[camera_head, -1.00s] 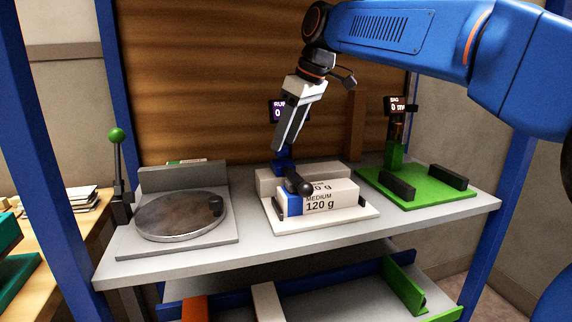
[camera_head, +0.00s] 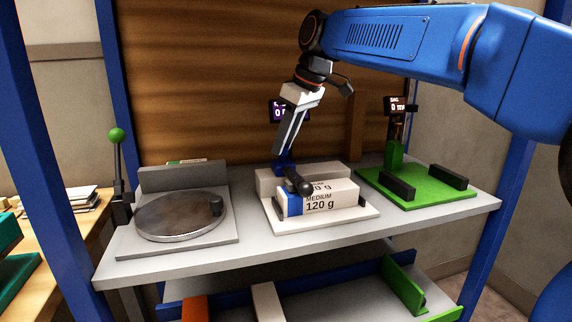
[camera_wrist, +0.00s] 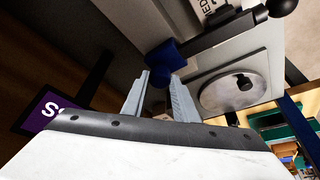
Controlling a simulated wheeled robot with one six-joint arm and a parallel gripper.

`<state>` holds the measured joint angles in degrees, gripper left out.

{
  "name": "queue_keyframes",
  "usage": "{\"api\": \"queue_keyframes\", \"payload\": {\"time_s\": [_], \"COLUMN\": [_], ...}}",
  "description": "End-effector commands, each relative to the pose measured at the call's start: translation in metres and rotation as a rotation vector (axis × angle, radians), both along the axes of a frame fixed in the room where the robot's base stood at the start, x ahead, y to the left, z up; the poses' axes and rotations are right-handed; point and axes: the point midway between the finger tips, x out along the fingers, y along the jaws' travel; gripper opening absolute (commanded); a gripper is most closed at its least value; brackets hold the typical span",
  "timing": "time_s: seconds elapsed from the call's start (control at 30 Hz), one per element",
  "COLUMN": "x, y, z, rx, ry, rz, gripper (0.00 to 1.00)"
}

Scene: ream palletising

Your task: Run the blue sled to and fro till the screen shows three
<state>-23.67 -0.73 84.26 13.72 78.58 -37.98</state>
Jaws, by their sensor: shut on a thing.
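The blue sled (camera_head: 284,166) stands at the back left of the ream rig, partly hidden by my gripper and the reams; its blue part also shows in the wrist view (camera_wrist: 165,60). A dark bar with a round black knob (camera_head: 303,187) reaches forward from it over the reams. My gripper (camera_head: 284,153) points down at the sled, and in the wrist view its fingertips (camera_wrist: 160,76) are closed on the blue part. The purple screen (camera_head: 275,112) is partly covered by my gripper; a 0 shows on it. It also shows in the wrist view (camera_wrist: 42,110), cut off.
White reams marked MEDIUM 120 g (camera_head: 332,197) lie on a pale plate (camera_head: 322,226). A round turntable (camera_head: 180,217) and a green-knobbed lever (camera_head: 117,136) stand left. A green plate (camera_head: 432,196) with black blocks and another screen (camera_head: 397,105) stands right.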

Motion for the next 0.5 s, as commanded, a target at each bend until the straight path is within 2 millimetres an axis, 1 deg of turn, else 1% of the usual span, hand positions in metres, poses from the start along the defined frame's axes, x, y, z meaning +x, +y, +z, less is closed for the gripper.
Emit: {"api": "queue_keyframes", "payload": {"time_s": [0.23, 0.5], "x": [0.001, 0.007], "y": [-0.003, -0.023], "z": [0.0, 0.001], "rx": [0.0, -0.001], "ry": [0.0, -0.001], "rz": [-0.001, -0.003], "gripper": [0.04, 0.04]}}
